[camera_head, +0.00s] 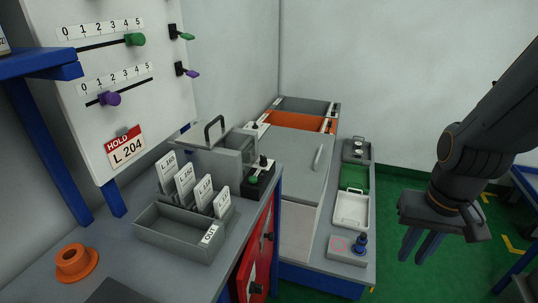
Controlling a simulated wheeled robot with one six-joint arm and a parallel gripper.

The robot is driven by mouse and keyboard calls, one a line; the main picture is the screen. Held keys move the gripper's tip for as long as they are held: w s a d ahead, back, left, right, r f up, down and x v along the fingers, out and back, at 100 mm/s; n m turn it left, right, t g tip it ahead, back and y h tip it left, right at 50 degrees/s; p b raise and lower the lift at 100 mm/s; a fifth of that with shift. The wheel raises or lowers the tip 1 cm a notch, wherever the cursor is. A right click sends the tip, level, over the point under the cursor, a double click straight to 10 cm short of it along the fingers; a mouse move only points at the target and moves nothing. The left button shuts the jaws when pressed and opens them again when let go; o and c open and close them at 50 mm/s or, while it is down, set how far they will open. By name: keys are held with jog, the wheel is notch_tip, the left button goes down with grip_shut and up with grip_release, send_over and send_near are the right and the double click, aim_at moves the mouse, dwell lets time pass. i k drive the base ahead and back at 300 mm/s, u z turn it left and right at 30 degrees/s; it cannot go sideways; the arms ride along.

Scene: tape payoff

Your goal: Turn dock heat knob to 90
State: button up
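No marking that reads "dock heat" is legible, so I cannot tell which knob it is. A blue knob (360,243) stands on a small grey box (342,250) at the front right of the far bench, with a faint red marking beside it. A black box (258,178) with a green knob or button (253,179) and a black knob (263,161) sits behind the card holder. My gripper (420,247) hangs over the floor at the right, fingers pointing down with a narrow gap between them. It is empty and apart from every knob.
A wall panel (110,25) carries green and purple sliders. A grey tray (180,235) with label cards and an orange ring (76,262) sit on the near bench. A red cabinet door (258,255) faces the aisle. Green floor (398,182) is open right of the far bench.

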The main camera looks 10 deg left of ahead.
aim_at(263, 163)
jog(key=u, duration=0.5)
jog(key=k, duration=1.15)
jog(key=z, duration=0.75)
jog(key=i, duration=1.3)
jog(key=u, duration=0.75)
jog(key=i, duration=0.55)
jog(key=u, duration=0.6)
